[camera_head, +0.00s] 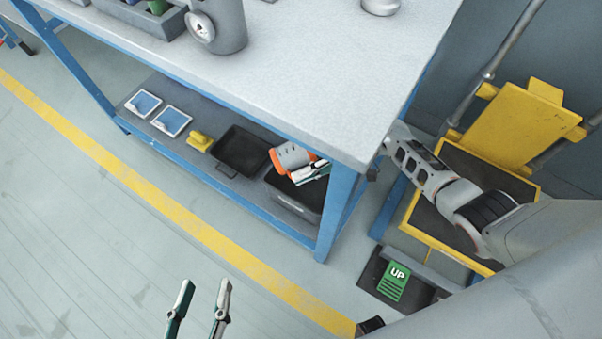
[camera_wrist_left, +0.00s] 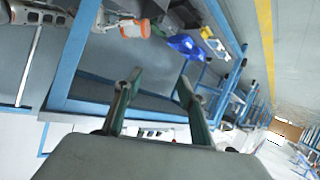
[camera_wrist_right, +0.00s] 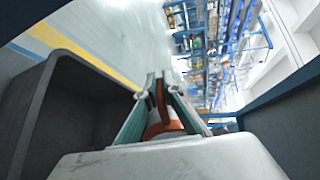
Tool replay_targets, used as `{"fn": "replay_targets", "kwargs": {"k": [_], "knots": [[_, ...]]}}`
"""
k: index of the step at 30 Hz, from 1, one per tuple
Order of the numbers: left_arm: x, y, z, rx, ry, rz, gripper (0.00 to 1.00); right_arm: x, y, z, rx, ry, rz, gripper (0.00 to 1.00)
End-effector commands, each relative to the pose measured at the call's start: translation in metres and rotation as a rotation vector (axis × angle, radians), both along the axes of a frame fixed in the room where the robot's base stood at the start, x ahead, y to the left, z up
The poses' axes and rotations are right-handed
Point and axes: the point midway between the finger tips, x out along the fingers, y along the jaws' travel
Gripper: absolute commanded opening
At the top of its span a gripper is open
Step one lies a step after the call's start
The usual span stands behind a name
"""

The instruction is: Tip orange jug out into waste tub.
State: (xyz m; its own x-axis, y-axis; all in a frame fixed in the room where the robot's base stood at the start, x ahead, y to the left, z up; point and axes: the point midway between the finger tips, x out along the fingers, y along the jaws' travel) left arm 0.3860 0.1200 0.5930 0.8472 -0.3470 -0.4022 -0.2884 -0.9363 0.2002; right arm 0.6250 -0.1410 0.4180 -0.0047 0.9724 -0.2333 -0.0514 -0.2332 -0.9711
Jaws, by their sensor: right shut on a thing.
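The orange jug (camera_head: 290,156), grey-white with orange parts, is under the bench top, above the dark waste tub (camera_head: 292,205) on the lower shelf. It looks tilted well over; its mouth and contents cannot be made out. My right gripper (camera_head: 311,172) is shut on the jug's orange handle, which shows between the fingers in the right wrist view (camera_wrist_right: 163,105). The tub's dark rim (camera_wrist_right: 92,62) is beside the gripper there. My left gripper (camera_head: 204,288) is open and empty, out over the floor in front of the bench.
A black tray (camera_head: 240,152), a yellow object (camera_head: 199,141) and two blue-and-white cards (camera_head: 171,121) lie along the lower shelf. The bench top (camera_head: 300,70) and blue leg (camera_head: 337,205) closely bound my right arm. A yellow-framed stand (camera_head: 520,125) is at right.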

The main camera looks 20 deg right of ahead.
Motion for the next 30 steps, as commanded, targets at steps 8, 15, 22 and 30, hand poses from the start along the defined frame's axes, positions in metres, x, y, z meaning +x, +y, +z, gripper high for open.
{"fn": "replay_targets", "kwargs": {"k": [8,15,22,30], "knots": [[-0.008,-0.014,-0.007,-0.112,0.038,0.03,0.4,-0.002,-0.002,-0.002,0.066,0.005,-0.001,0.0],[-0.015,-0.026,-0.013,-0.216,0.074,0.065,0.4,-0.002,-0.003,-0.002,0.128,0.009,-0.001,0.0],[-0.018,-0.037,-0.014,-0.33,0.103,0.111,0.4,-0.002,-0.005,0.001,0.19,0.007,-0.001,0.0],[-0.02,-0.05,-0.013,-0.483,0.138,0.18,0.4,-0.002,-0.007,0.003,0.263,0.009,-0.001,0.0]]}}
